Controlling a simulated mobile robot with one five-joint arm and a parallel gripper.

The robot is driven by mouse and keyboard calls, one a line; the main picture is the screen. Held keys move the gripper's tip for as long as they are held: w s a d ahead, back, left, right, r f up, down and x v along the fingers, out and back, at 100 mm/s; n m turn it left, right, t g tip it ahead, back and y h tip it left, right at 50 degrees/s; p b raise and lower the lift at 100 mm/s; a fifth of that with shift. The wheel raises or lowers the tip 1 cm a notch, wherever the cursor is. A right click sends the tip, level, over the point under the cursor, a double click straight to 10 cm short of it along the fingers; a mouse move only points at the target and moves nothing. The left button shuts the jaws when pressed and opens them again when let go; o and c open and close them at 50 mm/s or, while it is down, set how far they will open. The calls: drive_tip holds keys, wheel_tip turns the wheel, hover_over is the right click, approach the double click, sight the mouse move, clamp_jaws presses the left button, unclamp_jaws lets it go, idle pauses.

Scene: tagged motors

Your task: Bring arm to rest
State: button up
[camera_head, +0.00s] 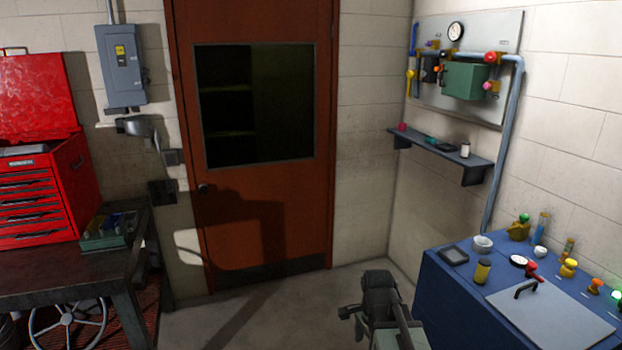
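My arm (381,298) shows at the bottom of the picture, right of centre, as a dark, blocky shape with a paler part at the lower edge. It stands in front of the floor, to the left of the blue bench (437,312). The lower part of the arm is cut off by the frame. I cannot make out the gripper's fingertips or whether they are open or shut. No held object can be made out.
The blue bench bears a grey panel (560,322), a yellow canister (482,271) and several small parts. A wall shelf (440,150) sits above. A brown door (260,215) is behind. A dark workbench (60,275) with a red toolbox (75,180) stands left. Floor between is clear.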

drive_tip(key=s+n, duration=0.1)
drive_tip(key=n, duration=0.3)
drive_tip(key=s+n, duration=0.1)
drive_tip(key=n, duration=0.4)
drive_tip(key=s+n, duration=0.1)
drive_tip(key=n, duration=0.4)
drive_tip(key=shift+a, duration=0.1)
